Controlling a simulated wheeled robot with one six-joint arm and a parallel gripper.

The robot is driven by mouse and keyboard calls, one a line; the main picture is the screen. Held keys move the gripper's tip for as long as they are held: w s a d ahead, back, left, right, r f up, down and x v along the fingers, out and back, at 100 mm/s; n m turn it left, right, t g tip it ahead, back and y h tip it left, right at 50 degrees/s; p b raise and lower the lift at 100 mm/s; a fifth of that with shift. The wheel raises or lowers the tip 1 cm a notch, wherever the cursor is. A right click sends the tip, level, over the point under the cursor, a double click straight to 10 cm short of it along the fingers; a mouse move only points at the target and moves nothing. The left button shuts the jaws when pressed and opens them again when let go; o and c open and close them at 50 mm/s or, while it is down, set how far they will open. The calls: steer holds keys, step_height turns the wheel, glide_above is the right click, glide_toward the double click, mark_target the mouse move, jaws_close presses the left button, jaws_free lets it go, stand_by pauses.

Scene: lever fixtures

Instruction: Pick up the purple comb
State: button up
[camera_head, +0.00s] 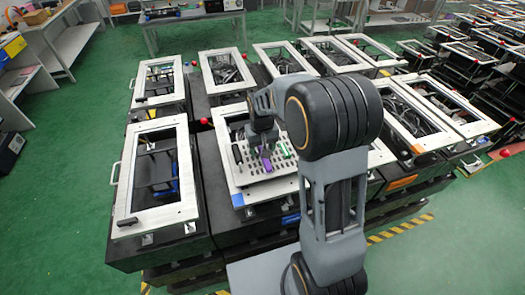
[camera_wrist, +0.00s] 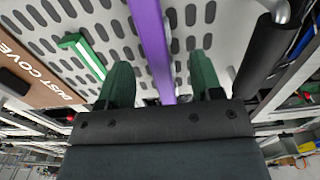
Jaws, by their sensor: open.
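The purple comb shows as a long purple bar (camera_wrist: 152,40) in the wrist view, over a light slotted plate. It runs from the top edge down between the fingers of my gripper (camera_wrist: 161,80). The two dark green fingers are open, one on each side of the comb with gaps. Its lower end is hidden behind the gripper body. In the head view the comb is a small purple patch (camera_head: 266,165) on the plate, just below my gripper (camera_head: 262,143). I cannot tell whether the fingers reach down to it.
A green bar (camera_wrist: 82,55) lies left of the comb, also seen in the head view (camera_head: 287,149). A black handle (camera_wrist: 264,52) stands at right. A brown panel marked DUST COVER (camera_wrist: 25,75) is at left. Other framed fixtures (camera_head: 157,175) surround the slotted plate (camera_head: 262,188).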

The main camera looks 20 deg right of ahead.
steer(key=shift+f, duration=0.9)
steer(key=c, duration=1)
